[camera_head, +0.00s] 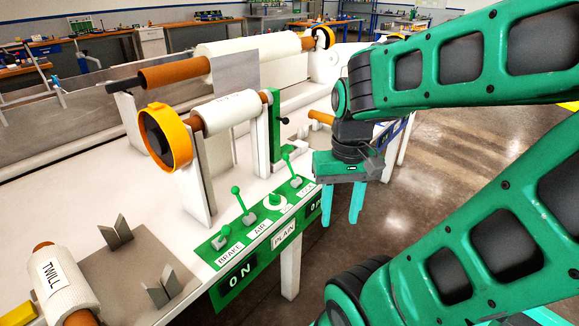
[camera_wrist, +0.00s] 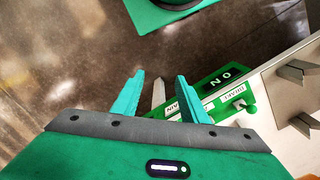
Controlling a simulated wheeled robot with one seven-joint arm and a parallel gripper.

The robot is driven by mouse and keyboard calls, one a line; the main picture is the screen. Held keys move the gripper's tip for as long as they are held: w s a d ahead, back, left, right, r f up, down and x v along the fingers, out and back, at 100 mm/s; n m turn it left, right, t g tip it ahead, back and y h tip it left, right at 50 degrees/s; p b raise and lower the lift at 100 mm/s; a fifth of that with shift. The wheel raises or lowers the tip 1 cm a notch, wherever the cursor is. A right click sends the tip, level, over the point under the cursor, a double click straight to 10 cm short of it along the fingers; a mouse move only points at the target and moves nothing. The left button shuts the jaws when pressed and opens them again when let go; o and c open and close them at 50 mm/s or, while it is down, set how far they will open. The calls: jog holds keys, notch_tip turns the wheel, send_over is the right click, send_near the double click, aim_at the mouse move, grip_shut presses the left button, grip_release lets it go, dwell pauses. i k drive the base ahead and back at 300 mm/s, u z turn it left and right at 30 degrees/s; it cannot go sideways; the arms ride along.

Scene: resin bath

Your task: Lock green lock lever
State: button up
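A green upright piece (camera_head: 273,130) with a small dark knob stands at the right end of the white labelled roll (camera_head: 228,111); it looks like the green lock lever. My gripper (camera_head: 341,212) is to the right of it and lower, over the floor beside the bench edge, pointing down. Its two teal fingers are apart with nothing between them; they also show in the wrist view (camera_wrist: 158,82). The gripper touches nothing that I can see. The green upright piece does not show clearly in the wrist view.
A green control panel (camera_head: 222,284) with small green levers and labels BRAKE and AIR runs along the bench front, left of my gripper. A roll marked TWILL (camera_head: 62,281) lies at lower left. An orange handwheel (camera_head: 163,137) is at the roll's left end. Open floor lies right.

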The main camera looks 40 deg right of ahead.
aim_at(285, 157)
jog(key=k, duration=1)
jog(key=z, duration=1.55)
jog(key=i, duration=1.15)
jog(key=u, duration=1.35)
